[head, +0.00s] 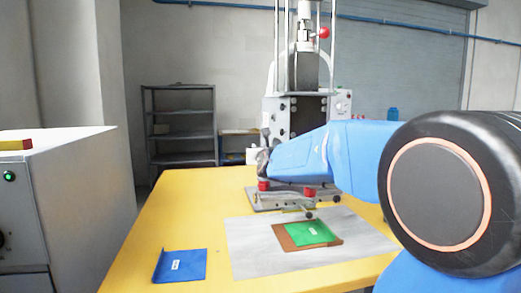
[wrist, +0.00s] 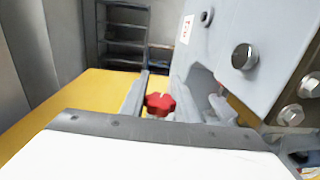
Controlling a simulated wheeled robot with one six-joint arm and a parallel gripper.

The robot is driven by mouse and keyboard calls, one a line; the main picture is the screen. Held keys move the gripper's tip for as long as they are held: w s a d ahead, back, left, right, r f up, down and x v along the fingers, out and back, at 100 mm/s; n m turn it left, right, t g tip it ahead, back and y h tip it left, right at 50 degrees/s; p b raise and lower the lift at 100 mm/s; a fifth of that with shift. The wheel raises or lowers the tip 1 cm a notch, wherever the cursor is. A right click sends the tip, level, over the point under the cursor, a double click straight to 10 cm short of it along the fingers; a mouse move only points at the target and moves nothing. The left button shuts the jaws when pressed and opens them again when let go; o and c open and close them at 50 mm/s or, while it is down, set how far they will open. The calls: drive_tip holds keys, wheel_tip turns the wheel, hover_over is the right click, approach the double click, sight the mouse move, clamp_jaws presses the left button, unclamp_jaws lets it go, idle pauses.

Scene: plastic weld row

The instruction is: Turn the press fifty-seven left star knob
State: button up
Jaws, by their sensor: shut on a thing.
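The press (head: 292,118) stands at the back of the yellow table. Its left star knob (head: 264,186) is red and sits low on the left of the press base, below the end of my blue arm. In the wrist view a red star knob (wrist: 160,102) shows between two grey fingers. My gripper (wrist: 155,100) is shut on this knob, with one finger on each side. A second red knob (head: 309,192) sits to the right on the press base. My wrist hides part of the press front, and the gripper's tips are hard to make out in the head view.
A grey sheet (head: 245,262) with a brown and a green piece (head: 308,234) lies in front of the press. A blue piece (head: 180,266) lies at the front left. A grey cabinet (head: 70,190) stands left of the table. The table's left part is clear.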

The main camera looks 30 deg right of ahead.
drive_tip(key=o, duration=1)
drive_tip(key=v, duration=1.7)
drive_tip(key=shift+s+a, duration=0.15)
